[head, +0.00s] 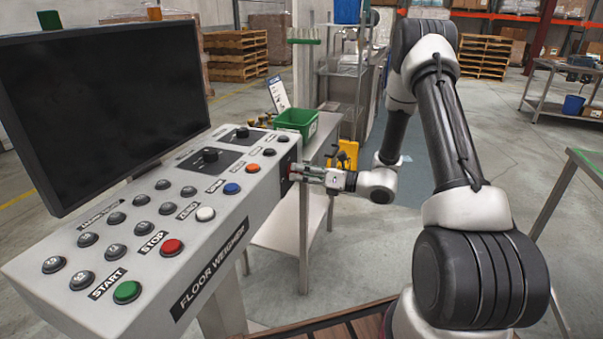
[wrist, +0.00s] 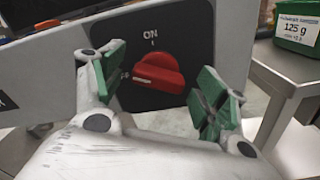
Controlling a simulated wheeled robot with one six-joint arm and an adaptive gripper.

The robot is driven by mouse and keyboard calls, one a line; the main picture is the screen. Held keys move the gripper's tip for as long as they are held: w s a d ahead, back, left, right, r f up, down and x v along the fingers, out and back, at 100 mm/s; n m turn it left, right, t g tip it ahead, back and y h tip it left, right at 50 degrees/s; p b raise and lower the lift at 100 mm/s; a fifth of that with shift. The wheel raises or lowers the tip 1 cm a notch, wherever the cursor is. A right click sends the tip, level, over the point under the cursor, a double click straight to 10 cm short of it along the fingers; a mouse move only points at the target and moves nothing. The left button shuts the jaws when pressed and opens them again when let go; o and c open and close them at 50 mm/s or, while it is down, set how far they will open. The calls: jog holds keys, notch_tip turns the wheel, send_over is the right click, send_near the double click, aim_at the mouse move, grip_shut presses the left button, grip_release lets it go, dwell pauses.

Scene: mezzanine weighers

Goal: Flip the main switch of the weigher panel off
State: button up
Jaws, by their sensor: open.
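The main switch is a red rotary knob (wrist: 158,72) on a black plate (wrist: 150,38) at the end of the grey weigher panel (head: 228,205). "ON" is printed above it; part of another label shows at its left, mostly hidden by a finger. The knob's grip looks roughly sideways, but I cannot tell exactly where it points. My gripper (head: 312,173) is at the panel's right end in the head view. In the wrist view my gripper (wrist: 162,78) is open, its green-padded fingers on either side of the knob. I cannot tell whether they touch it.
A black monitor (head: 100,100) stands behind the panel's buttons. A green bin (head: 295,122), also in the wrist view (wrist: 297,28), stands on a metal table (head: 327,124) just beyond the switch. A metal bench (head: 580,165) stands at the right.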

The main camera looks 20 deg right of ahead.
jog(key=shift+a, duration=0.1)
jog(key=c, duration=1)
jog(key=shift+n, duration=2.7)
jog(key=o, duration=1)
